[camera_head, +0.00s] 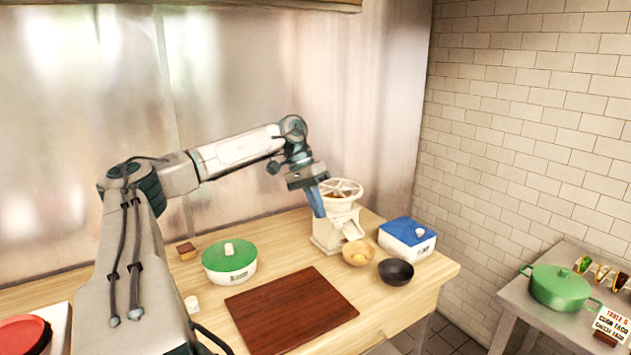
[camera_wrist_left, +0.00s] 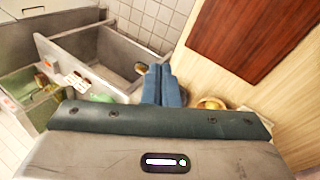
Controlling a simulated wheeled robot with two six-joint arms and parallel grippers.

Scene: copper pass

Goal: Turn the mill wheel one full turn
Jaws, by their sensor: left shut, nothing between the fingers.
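The white mill (camera_head: 333,232) stands on the wooden table near its back edge, in the head view. Its spoked wheel (camera_head: 345,184) lies flat on top, with brown contents showing between the spokes. My left gripper (camera_head: 317,204) hangs at the left side of the wheel with its blue fingers pointing down. The fingers are shut together and empty, as the left wrist view (camera_wrist_left: 163,82) also shows. I cannot tell whether they touch the wheel rim. The gripper covers part of the mill's left side. My right gripper is not in view.
A bowl with yellow contents (camera_head: 357,254), a dark bowl (camera_head: 396,271) and a blue-lidded box (camera_head: 407,235) stand right of the mill. A green-lidded pot (camera_head: 229,262) and a brown board (camera_head: 290,309) lie to the left and front. A side table holds a green pot (camera_head: 559,287).

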